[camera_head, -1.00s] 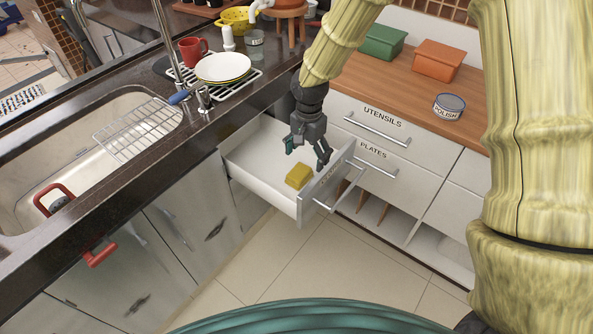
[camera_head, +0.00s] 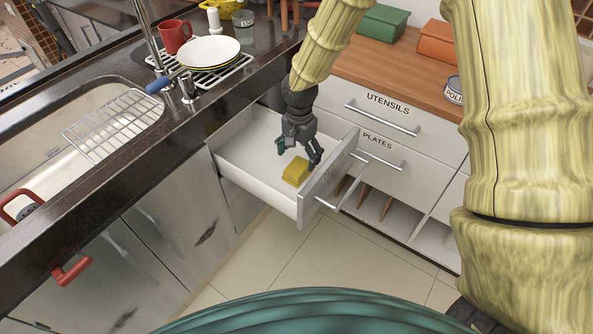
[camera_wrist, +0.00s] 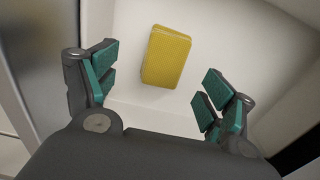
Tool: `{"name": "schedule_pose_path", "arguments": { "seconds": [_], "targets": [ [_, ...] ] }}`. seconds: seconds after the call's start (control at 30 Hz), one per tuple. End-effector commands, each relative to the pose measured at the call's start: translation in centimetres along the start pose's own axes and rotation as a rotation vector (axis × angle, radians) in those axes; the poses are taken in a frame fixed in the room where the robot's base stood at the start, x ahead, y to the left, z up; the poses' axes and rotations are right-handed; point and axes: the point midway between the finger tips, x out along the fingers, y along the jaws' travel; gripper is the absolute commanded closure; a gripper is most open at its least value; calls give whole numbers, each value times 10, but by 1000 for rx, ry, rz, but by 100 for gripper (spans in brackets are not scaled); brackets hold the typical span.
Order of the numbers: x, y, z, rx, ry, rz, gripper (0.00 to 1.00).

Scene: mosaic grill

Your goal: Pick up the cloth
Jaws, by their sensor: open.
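A yellow folded cloth or sponge-like block (camera_head: 295,172) lies on the floor of an open white drawer (camera_head: 243,169), near its front panel. It also shows in the wrist view (camera_wrist: 166,56), apart from both fingers and beyond the fingertips. My gripper (camera_head: 299,151) is inside the drawer's outline, just above the yellow piece. In the wrist view my gripper (camera_wrist: 157,88) is open, with its teal-padded fingers spread wide and nothing between them.
The drawer's front panel (camera_head: 329,177) and side walls stand close around my gripper. A counter with a sink (camera_head: 40,150), a wire rack (camera_head: 113,123) and plates (camera_head: 208,51) is at left. Cabinets labelled UTENSILS (camera_head: 388,110) and PLATES (camera_head: 370,145) stand behind at right.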

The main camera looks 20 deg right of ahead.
Motion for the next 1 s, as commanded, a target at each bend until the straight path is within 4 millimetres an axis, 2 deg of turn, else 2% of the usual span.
{"name": "schedule_pose_path", "arguments": {
  "seconds": [0.1, 0.43, 0.8, 1.0],
  "targets": [
    [14, -1, 0, -2, 0, 0, 17],
    [32, -5, 2, -4, 0, -1, 17],
    [70, -10, 3, -4, -1, -1, 17],
    [75, -10, 2, -4, 0, -2, 17]
  ]
}}
